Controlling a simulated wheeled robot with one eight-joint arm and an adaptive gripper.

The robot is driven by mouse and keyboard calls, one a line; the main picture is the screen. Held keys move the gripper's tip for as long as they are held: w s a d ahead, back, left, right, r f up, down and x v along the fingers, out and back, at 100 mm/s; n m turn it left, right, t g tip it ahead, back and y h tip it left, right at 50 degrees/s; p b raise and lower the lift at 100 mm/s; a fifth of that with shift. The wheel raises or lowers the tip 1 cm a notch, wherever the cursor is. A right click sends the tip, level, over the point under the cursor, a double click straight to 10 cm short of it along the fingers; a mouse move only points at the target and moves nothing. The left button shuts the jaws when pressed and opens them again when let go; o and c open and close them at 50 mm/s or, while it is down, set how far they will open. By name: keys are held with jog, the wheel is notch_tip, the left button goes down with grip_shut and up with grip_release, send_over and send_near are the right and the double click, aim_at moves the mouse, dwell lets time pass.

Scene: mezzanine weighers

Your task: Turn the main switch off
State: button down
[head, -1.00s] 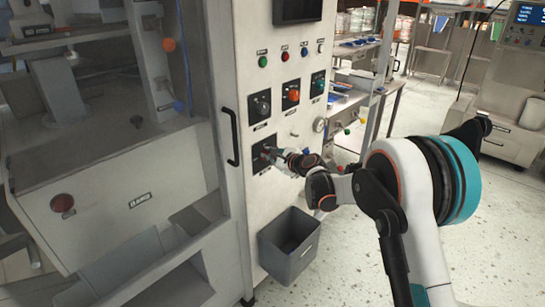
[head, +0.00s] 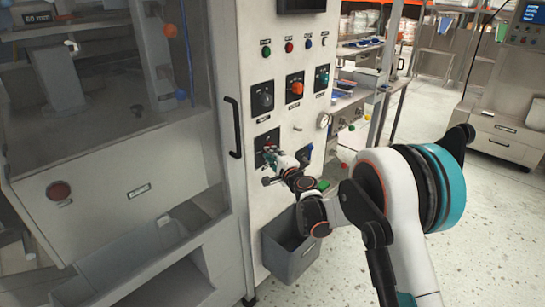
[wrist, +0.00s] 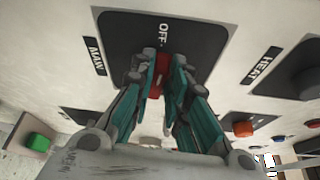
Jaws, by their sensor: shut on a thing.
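The main switch is a red handle (wrist: 156,86) on a dark square plate (wrist: 115,32), with a "MAIN" label beside it and "OFF" marked on the plate. In the wrist view the handle lies between the teal fingers of my gripper (wrist: 166,70), which is shut on it. The visible part of the handle lies roughly in line with the "OFF" mark; its exact angle is partly hidden by the fingers. In the head view my gripper (head: 276,158) is against the lower left plate of the white panel and covers most of the switch.
A black knob (head: 263,98), an orange knob (head: 296,88) and a teal knob (head: 322,78) sit above on the panel. A grey bin (head: 290,259) hangs below my arm. A black door handle (head: 233,127) stands left. Floor to the right is open.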

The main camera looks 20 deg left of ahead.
jog(key=shift+f+n, duration=0.2)
jog(key=shift+n, duration=0.4)
jog(key=shift+b, duration=0.35)
jog(key=c, duration=1.6)
grip_release()
jog(key=shift+o, duration=0.2)
jog(key=v, duration=1.2)
jog(key=shift+f, duration=0.3)
